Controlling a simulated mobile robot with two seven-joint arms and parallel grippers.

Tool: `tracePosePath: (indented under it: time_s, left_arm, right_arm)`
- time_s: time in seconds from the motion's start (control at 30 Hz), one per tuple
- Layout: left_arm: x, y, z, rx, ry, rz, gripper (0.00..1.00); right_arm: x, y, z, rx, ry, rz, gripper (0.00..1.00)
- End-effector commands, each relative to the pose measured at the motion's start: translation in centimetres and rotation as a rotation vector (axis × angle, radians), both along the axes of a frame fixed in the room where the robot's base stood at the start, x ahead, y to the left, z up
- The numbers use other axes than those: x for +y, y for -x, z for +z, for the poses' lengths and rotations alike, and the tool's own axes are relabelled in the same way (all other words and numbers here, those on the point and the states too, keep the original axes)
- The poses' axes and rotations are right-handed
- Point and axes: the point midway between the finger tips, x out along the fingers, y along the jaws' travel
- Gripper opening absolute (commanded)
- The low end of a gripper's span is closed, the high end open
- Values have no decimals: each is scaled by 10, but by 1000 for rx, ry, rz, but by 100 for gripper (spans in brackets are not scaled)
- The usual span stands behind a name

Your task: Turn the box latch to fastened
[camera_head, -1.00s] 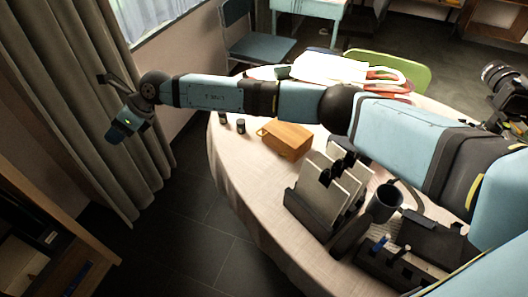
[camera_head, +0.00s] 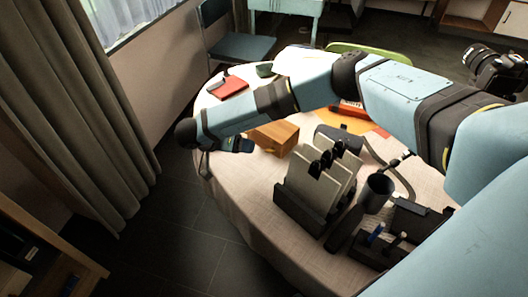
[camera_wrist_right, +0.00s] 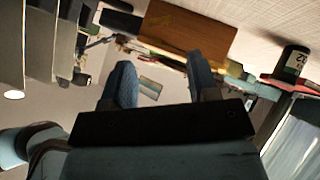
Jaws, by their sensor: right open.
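The wooden box (camera_head: 284,134) sits on the cloth-covered round table (camera_head: 240,200), partly hidden behind my right forearm and hand in the head view. In the right wrist view the box (camera_wrist_right: 190,27) is at the top, beyond the fingertips. A thin light-brown piece shows low on the box's left side in the head view; I cannot tell the latch or its position clearly. My right gripper (camera_wrist_right: 163,75) is open and empty, its two blue-grey fingers apart and pointing toward the box. It is apart from the box. My left gripper is not in view.
A dark file holder (camera_head: 299,209) with upright panels stands in front of the box. A dark cup (camera_head: 378,192) is to its right. A red book (camera_head: 228,89) lies at the back left. A dark labelled jar (camera_wrist_right: 292,63) stands near the box in the wrist view.

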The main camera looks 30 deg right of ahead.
Motion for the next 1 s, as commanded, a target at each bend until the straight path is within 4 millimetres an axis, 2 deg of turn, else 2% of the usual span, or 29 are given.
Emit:
tracePosePath:
  time_s: [0.03,0.23,0.4,0.6,0.9,1.0]
  left_arm:
    - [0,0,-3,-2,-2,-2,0]
    - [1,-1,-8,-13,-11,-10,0]
    - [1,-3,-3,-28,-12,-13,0]
    - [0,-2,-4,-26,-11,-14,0]
    - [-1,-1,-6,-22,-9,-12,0]
    - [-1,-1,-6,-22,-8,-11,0]
  right_arm:
    - [-10,2,-11,3,-1,-5,54]
    - [-43,7,-39,3,-3,-4,54]
    - [-64,8,-52,-1,0,-4,54]
    - [-75,9,-60,-1,-2,-1,54]
    - [-76,9,-61,-2,-2,-2,54]
    - [-76,9,-61,-2,-2,-2,31]
